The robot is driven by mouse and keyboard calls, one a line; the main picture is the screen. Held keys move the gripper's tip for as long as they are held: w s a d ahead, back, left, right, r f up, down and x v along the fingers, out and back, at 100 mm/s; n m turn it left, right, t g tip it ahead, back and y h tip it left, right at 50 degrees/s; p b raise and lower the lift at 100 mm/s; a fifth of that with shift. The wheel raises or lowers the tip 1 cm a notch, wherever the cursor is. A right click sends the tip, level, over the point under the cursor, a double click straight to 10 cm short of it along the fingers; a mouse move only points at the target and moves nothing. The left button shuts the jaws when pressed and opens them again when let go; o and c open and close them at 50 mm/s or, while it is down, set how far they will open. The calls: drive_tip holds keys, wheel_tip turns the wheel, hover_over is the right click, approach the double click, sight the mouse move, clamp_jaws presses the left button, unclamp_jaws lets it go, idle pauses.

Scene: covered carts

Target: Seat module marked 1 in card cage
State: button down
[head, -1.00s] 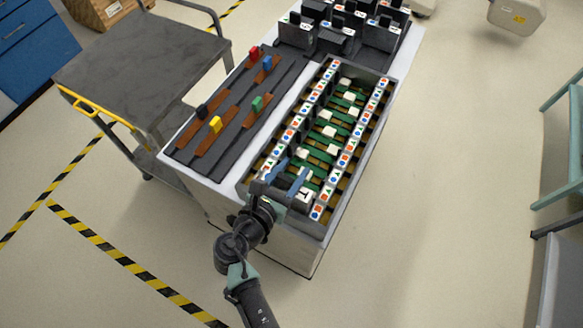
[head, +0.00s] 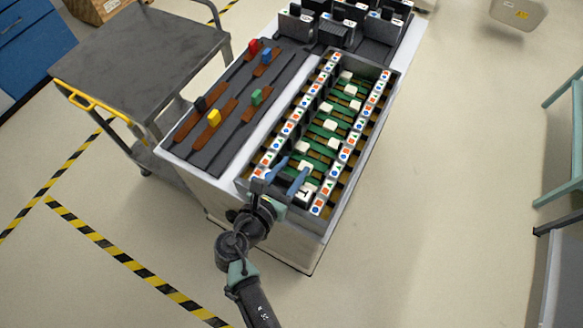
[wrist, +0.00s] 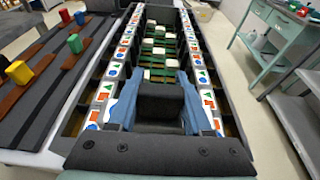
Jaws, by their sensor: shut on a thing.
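My gripper (head: 289,176) has blue fingers and is at the near end of the card cage (head: 388,98), over its slots. In the wrist view, the two fingers (wrist: 160,97) are shut on a dark module (wrist: 158,104). In the head view, a white face with a dark mark like a 1 (head: 305,191) shows beside the right finger; it seems to belong to the held module. The module's lower part is hidden, so I cannot tell how deep it sits. Green boards with white blocks (head: 330,125) show down the middle of the cage.
Marker strips with coloured shapes (head: 350,145) run along both sides of the slots. Left of the cage is a dark panel with coloured knobs (head: 214,117). Several dark modules (head: 337,32) stand at the far end.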

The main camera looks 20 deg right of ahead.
drive_tip(key=shift+f, duration=0.1)
drive_tip(key=shift+c, duration=1.2)
unclamp_jaws()
drive_tip(key=shift+s, duration=0.1)
drive_tip(key=v, duration=1.3)
